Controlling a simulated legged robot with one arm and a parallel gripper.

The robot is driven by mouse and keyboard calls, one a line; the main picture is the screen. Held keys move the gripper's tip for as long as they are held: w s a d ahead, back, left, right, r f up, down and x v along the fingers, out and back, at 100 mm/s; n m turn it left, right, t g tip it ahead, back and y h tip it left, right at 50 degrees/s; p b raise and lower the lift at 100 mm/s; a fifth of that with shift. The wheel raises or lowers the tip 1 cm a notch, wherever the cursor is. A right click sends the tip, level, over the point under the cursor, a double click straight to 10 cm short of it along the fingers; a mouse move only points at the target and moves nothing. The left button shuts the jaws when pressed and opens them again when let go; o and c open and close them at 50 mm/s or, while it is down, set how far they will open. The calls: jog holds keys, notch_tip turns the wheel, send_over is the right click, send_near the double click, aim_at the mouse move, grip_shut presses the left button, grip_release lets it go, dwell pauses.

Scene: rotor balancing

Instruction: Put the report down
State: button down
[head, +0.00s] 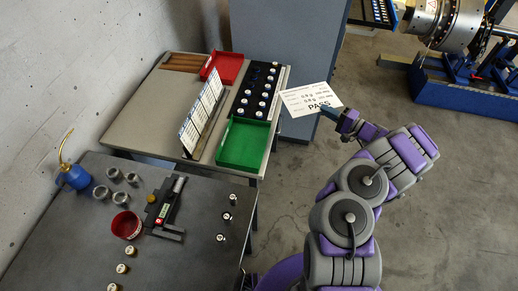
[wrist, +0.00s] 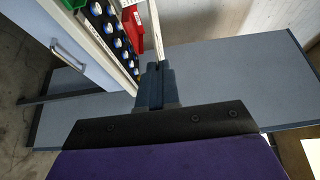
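The report (head: 309,100) is a white sheet with printed lines and the word PASS. In the head view it is off the right side of the light-topped table, in front of the grey-blue cabinet. My gripper (head: 346,117) is at the sheet's lower right corner and appears shut on it. In the wrist view my gripper (wrist: 154,70) has its fingers together, with a thin pale strip, likely the sheet edge-on, rising from between them. The fingers hide the gripped corner.
The light-topped table (head: 145,110) bears a red tray (head: 224,67), a green tray (head: 243,145), a black rack (head: 257,90) of weights and a card stand (head: 203,112). A dark bench (head: 75,235) with tools is nearer. A rotor machine (head: 437,22) stands back right. Open floor lies right.

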jog(key=w+f+n+g+y+b, duration=0.25)
jog(key=w+f+g, duration=0.2)
jog(key=f, duration=0.25)
jog(key=s+a+f+n+g+y+b, duration=0.1)
jog(key=s+a+f, duration=0.2)
jog(key=s+a, duration=0.2)
jog(key=s+a+f+n+g+y, duration=0.1)
jog(key=s+a, duration=0.4)
jog(key=a, duration=0.7)
jog(key=shift+s+f+n+g+b, duration=0.2)
jog(key=shift+f+n+g+b, duration=0.2)
jog(key=shift+f, duration=0.55)
jog(key=shift+a, duration=0.1)
jog(key=shift+f+b, duration=0.4)
